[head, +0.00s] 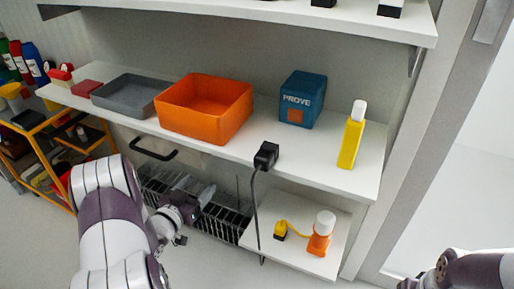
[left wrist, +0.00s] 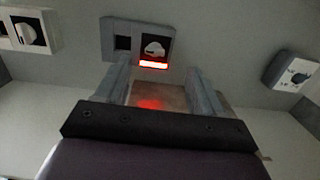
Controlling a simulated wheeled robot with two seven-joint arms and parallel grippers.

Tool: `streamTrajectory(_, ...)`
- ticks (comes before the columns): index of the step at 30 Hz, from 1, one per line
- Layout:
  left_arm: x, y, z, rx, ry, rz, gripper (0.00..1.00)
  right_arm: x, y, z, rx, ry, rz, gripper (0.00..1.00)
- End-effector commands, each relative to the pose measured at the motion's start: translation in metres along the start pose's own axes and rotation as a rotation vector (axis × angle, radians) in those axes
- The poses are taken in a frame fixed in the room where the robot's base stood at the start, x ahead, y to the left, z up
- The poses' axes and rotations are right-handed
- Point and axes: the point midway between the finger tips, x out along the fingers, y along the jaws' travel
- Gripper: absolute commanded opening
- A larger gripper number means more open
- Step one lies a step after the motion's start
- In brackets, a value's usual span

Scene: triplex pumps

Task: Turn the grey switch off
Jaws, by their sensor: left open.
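In the left wrist view a grey switch plate (left wrist: 122,38) is on the wall, with a pale knob (left wrist: 154,48) on its right half and a red strip (left wrist: 153,65) glowing below it. My left gripper (left wrist: 160,82) is open, its two fingers apart below the plate and nothing between them. Whether a finger touches the plate cannot be told. In the head view the left gripper (head: 203,198) is low, under the shelf and by the wire rack; the switch is hidden there. Part of my right arm's end (head: 440,274) shows at the lower right; its jaws are unclear.
Other knob switches are at the left (left wrist: 28,30) and right (left wrist: 292,71) of the wrist view. The white shelf (head: 310,160) above holds an orange bin (head: 205,108), a grey tray (head: 128,95) and a yellow bottle (head: 351,140). A dark cable (head: 256,215) hangs nearby.

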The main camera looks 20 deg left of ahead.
Motion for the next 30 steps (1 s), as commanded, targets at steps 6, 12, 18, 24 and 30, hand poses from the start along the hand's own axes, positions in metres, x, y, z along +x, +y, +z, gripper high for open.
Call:
streamTrajectory(6,0.018,0.006,-0.014,-0.009,0.084,0.027,0.68,0.011,0.000,0.002,0.000,0.000,0.000,0.43)
streamTrajectory(12,0.070,0.007,-0.016,-0.008,0.085,0.026,0.68,0.037,0.000,0.004,0.000,0.000,0.000,0.43)
streamTrajectory(18,0.111,0.008,-0.021,-0.010,0.082,0.023,0.68,0.054,0.000,0.006,0.000,0.000,0.000,0.43)
streamTrajectory(24,0.126,0.008,-0.026,-0.011,0.080,0.021,0.68,0.057,0.000,0.007,0.000,0.000,0.000,0.43)
streamTrajectory(30,0.126,0.007,-0.027,-0.012,0.079,0.020,0.68,0.056,0.000,0.007,0.000,0.000,0.000,0.43)
